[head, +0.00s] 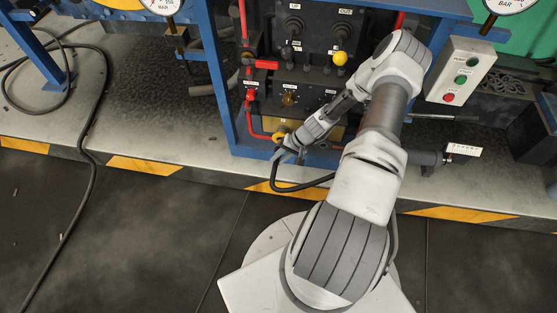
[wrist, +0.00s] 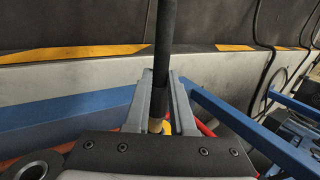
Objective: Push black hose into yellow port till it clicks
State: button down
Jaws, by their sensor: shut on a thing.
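My gripper (head: 285,153) is shut on the black hose (head: 291,188) at the front of the blue-framed panel. The hose loops down from the gripper and right, passing behind my arm. In the wrist view, the hose (wrist: 165,38) runs down between the two grey fingers (wrist: 160,95) and ends in a pale tip (wrist: 155,125). The yellow port (head: 278,137) is low on the panel, right beside the gripper. A bit of yellow (wrist: 167,129) shows close to the tip in the wrist view. The fingers and gripper body hide the joint, so I cannot tell whether the tip is inside the port.
The blue frame (head: 222,90) and red pipes (head: 250,115) stand close around the gripper. A button box (head: 461,71) is at the right. A loose cable (head: 92,165) lies on the floor at left. The grey ledge (head: 130,125) left of the frame is mostly clear.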

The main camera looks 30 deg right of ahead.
jog(key=shift+w+d+b, duration=0.9)
jog(key=shift+w+d, duration=0.1)
jog(key=shift+w, duration=0.25)
jog(key=shift+w+d+r+b, duration=0.2)
jog(key=shift+w+d+b, duration=0.2)
jog(key=shift+w+b, duration=0.2)
dwell(2.5)
jog(key=c, duration=0.7)
grip_release()
jog(key=shift+s+f, duration=0.1)
jog(key=shift+s, duration=0.15)
jog(key=p+v, duration=0.5)
jog(key=v, duration=1.2)
jog(key=shift+s+d, duration=0.1)
